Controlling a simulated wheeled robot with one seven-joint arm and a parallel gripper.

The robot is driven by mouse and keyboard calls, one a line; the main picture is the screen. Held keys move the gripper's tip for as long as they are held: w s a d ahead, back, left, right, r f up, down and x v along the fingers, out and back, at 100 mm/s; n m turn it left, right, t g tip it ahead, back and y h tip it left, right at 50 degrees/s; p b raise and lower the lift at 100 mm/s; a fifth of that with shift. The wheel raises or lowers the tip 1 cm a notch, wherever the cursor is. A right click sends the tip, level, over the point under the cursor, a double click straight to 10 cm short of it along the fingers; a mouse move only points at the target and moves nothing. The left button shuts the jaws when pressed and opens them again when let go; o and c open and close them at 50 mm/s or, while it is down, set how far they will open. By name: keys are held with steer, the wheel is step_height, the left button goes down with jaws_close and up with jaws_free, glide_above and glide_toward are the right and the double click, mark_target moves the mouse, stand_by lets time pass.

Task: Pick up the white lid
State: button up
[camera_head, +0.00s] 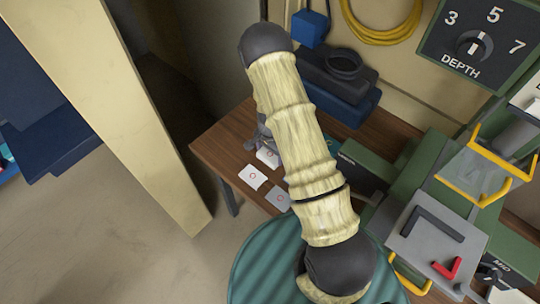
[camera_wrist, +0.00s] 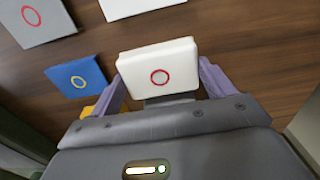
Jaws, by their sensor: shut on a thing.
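A white lid (camera_wrist: 158,68) with a red ring on its face sits between the two purple fingers of my gripper (camera_wrist: 161,84) in the wrist view. The gripper is shut on it, one finger at each side edge. In the head view a white lid (camera_head: 268,157) shows beside my arm at the gripper end, partly hidden by the arm. Whether it is lifted clear of the table is hard to tell.
On the wooden table (camera_head: 222,145) lie another white lid (camera_head: 252,177), a grey lid (camera_head: 278,199) and a blue lid (camera_wrist: 75,76). A green machine (camera_head: 440,205) stands to the right.

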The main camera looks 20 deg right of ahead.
mark_target(271, 156)
step_height(271, 156, up, 8)
steer(key=shift+s+a+f+b, duration=0.1)
steer(key=shift+f+b, duration=0.1)
steer(key=shift+b, duration=0.6)
steer(key=shift+r, duration=0.15)
steer(key=f+n, duration=0.1)
steer(key=n, duration=0.2)
steer(key=s+f+n, duration=0.1)
steer(key=f+n, duration=0.1)
steer(key=shift+f+n, duration=0.1)
steer(key=shift+n, duration=0.3)
steer(key=f+n, duration=0.2)
steer(key=n, duration=0.3)
steer(key=shift+s+f, duration=0.4)
